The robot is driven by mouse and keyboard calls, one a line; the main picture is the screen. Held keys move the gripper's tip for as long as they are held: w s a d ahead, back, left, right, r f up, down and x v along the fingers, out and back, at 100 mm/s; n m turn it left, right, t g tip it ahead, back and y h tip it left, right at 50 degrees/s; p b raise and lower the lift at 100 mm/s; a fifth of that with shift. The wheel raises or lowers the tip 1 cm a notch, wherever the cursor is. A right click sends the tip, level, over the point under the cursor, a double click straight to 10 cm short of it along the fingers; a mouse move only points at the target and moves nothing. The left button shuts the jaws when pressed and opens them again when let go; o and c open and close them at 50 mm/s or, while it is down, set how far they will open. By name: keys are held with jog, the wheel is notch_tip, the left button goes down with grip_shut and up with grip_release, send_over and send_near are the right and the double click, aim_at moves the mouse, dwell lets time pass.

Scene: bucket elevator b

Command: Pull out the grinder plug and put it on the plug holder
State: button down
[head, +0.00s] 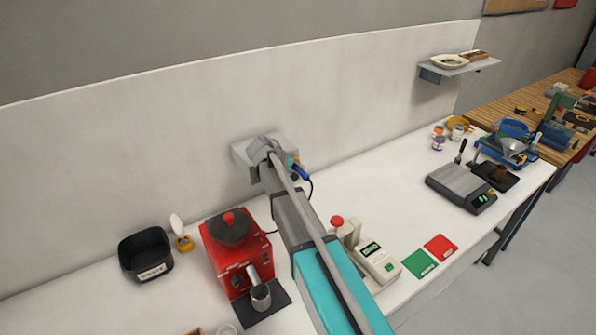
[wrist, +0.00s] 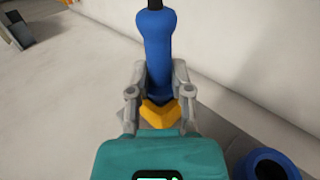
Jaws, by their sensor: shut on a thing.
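The blue plug (wrist: 155,45) has a yellow part (wrist: 157,112) at its near end and a black cable at its far end. My gripper (wrist: 160,78) is shut on it, with a grey finger on each side. In the head view the plug (head: 301,172) shows just right of the grey wall box (head: 242,157), its dark cable hanging down. Whether the plug is still seated is hidden. A round blue collar with a dark opening (wrist: 265,166) is at the lower right of the wrist view. I cannot clearly identify the plug holder.
The red grinder (head: 236,255) stands left of my arm, with a black bin (head: 145,254) further left. A cream device (head: 375,262) and green and red cards (head: 420,262) lie right. A scale (head: 460,188) is further right. The bench between is clear.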

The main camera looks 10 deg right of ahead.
jog(key=shift+w+a, duration=0.25)
jog(key=shift+w, duration=0.3)
jog(key=shift+c, duration=2.3)
grip_release()
jog(key=shift+s+d, duration=0.1)
jog(key=shift+s, duration=0.1)
jog(key=s+d, duration=0.3)
jog(key=s, duration=0.5)
jog(key=shift+s+d, duration=0.15)
jog(key=shift+d, duration=0.05)
jog(key=shift+s+f, duration=0.1)
